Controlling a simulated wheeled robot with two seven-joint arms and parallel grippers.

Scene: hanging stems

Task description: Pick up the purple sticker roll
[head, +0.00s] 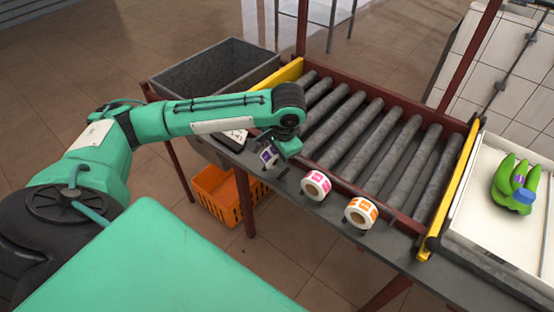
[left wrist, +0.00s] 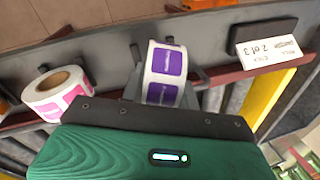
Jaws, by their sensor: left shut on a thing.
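The purple sticker roll (head: 268,156) is a white roll with purple labels at the left end of the grey shelf (head: 413,247). My left gripper (head: 279,157) is shut on it, with the arm reaching in from the left. In the left wrist view the purple sticker roll (left wrist: 165,73) sits between the fingers of my left gripper (left wrist: 166,80). Whether it still touches the shelf I cannot tell. My right gripper is not in view.
A pink sticker roll (head: 316,185) and an orange sticker roll (head: 360,212) stand to the right on the shelf. A roller conveyor (head: 375,140) lies behind.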

